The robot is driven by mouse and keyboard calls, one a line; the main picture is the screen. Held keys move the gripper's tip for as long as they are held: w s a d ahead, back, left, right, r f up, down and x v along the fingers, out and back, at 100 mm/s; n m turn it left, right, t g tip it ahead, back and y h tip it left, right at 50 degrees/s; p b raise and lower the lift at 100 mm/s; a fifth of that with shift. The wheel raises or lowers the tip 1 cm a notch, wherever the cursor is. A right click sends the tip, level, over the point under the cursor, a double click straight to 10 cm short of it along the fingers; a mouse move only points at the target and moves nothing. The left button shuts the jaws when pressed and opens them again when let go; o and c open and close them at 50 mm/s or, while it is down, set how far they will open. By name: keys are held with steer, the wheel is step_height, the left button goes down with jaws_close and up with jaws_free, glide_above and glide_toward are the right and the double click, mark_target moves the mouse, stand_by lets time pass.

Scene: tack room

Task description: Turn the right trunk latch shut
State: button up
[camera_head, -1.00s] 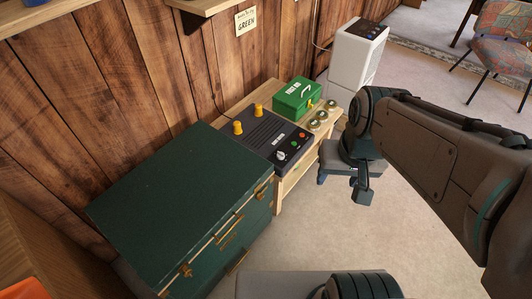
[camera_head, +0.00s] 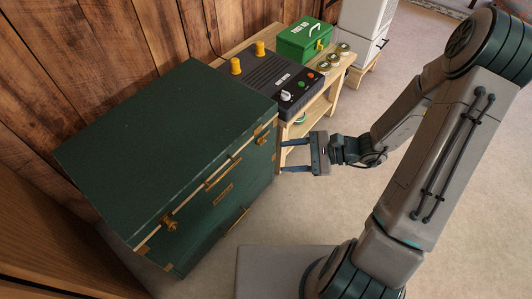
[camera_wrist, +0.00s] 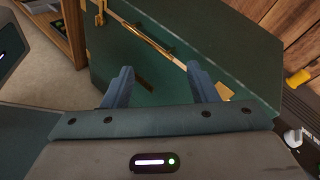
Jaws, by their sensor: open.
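A dark green trunk (camera_head: 160,135) with brass fittings stands against the wood wall with its lid down. Its right latch (camera_head: 262,138) is a small brass piece near the right end of the front seam; how far it is turned is too small to tell. The left latch (camera_head: 170,223) is at the near end of the seam. My gripper (camera_head: 281,155) is open and empty, just right of the right latch, fingers toward the trunk front and apart from the latch. In the wrist view my gripper (camera_wrist: 158,70) faces the trunk front (camera_wrist: 128,62); the right latch is not clearly visible there.
A wooden bench behind the trunk holds a black control box (camera_head: 268,78) with yellow knobs, a green box (camera_head: 304,40) and several round tins (camera_head: 335,58). A wooden cabinet (camera_head: 50,240) is at left. Carpet (camera_head: 250,220) in front of the trunk is clear.

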mark_target(263, 143)
steer(key=w+d+f+m+t+b, duration=0.2)
steer(key=w+f+m+t+b, duration=0.15)
steer(key=f+m+t, duration=0.35)
steer(key=w+d+f+m+t+b, duration=0.2)
steer(key=w+f+m+t+b, duration=0.15)
steer(key=f, duration=0.45)
steer(key=shift+m+g, duration=0.25)
steer(key=shift+g, duration=0.1)
steer(key=b+x, duration=0.1)
steer(key=x, duration=0.3)
steer(key=b+x, duration=0.1)
steer(key=x, duration=0.3)
steer(key=b+x, duration=0.2)
steer(key=x, duration=0.2)
steer(key=shift+w+a+f, duration=0.15)
steer(key=shift+w+f, duration=0.05)
steer(key=shift+f, duration=0.15)
steer(key=shift+w+a+r, duration=0.1)
steer(key=shift+w+a, duration=0.3)
steer(key=shift+a, duration=0.1)
steer(key=c, duration=1)
